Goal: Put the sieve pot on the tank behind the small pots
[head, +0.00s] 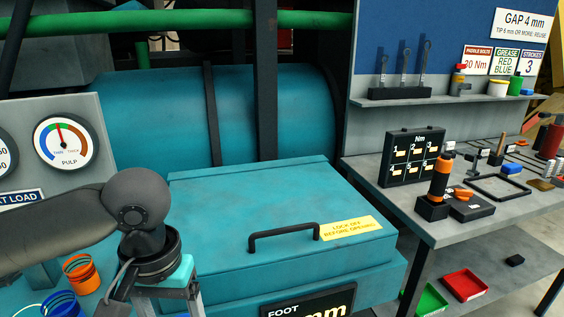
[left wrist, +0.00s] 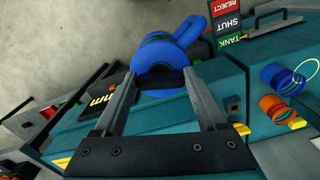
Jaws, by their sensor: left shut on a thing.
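Small pots stand at the lower left of the head view: an orange one (head: 81,273) and a blue one (head: 60,304). The left wrist view also shows the orange pot (left wrist: 274,107) and blue pot (left wrist: 277,76) at right. The large teal tank (head: 140,110) lies behind. My right gripper is not in view.
A teal lidded box (head: 240,205) with a black handle (head: 285,233) stands right of my left arm. A gauge panel (head: 85,115) is at the left. A workbench (head: 420,225) with tools is at the right. A TANK/SHUT/REJECT sign (left wrist: 228,22) is near the held pot.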

